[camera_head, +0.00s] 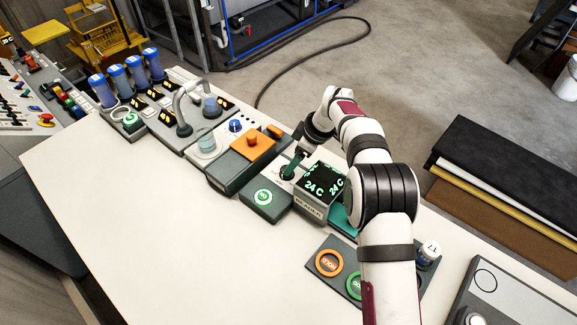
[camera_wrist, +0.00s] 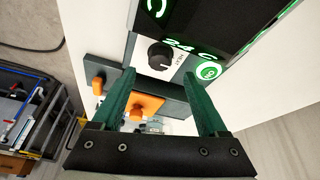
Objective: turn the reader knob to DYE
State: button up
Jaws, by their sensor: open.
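The reader (camera_head: 311,208) is a grey box with a dark screen showing green "24 C", in the middle of the bench in the head view. In the wrist view its black round knob (camera_wrist: 160,56) sits on a pale panel beside the screen (camera_wrist: 225,28). My gripper (camera_wrist: 158,74) has two green fingers, open and empty. The knob shows just beyond the gap between the fingertips, apart from them. In the head view my gripper (camera_head: 293,166) is over the reader's left part and largely hides the knob.
An orange block (camera_head: 253,143) on a grey box stands close to the left of the reader. A green round button (camera_head: 263,196) lies in front. A panel with an orange ring button (camera_head: 329,263) is nearer. Blue-capped bottles (camera_head: 118,77) stand at far left. The front-left bench (camera_head: 130,220) is clear.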

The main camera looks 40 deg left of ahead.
jog(key=x, duration=0.5)
jog(key=shift+f, duration=0.1)
grip_shut()
